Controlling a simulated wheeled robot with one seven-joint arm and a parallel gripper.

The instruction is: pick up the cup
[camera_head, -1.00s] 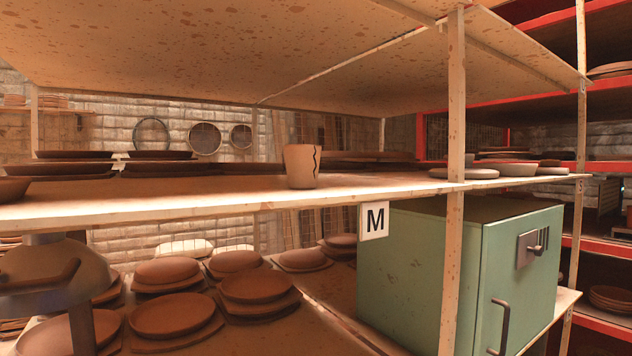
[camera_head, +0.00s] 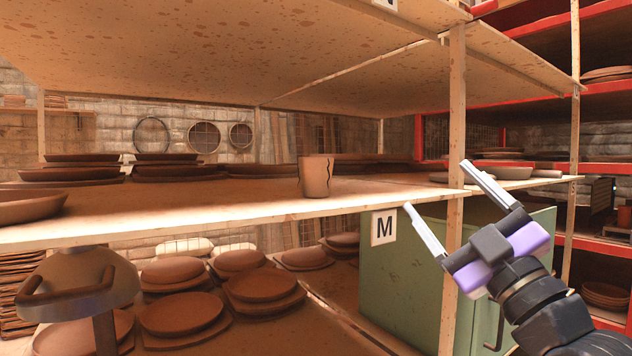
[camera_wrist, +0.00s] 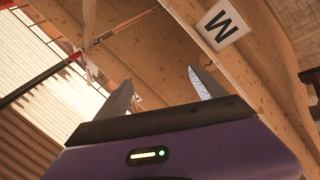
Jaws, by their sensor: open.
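The cup (camera_head: 316,177) is tan clay with a dark wavy crack down its side. In the head view it stands upright on the middle shelf (camera_head: 240,210), close to the front edge. My gripper (camera_head: 436,188) is in the head view to the right of the cup, in front of the shelf and its upright post. Its two fingers are spread apart with nothing between them. In the wrist view the fingers (camera_wrist: 157,88) also stand apart and empty. The cup does not show in the wrist view.
A wooden post (camera_head: 456,120) stands at the shelf's right, near my gripper. Stacked plates (camera_head: 165,168) sit left of the cup.

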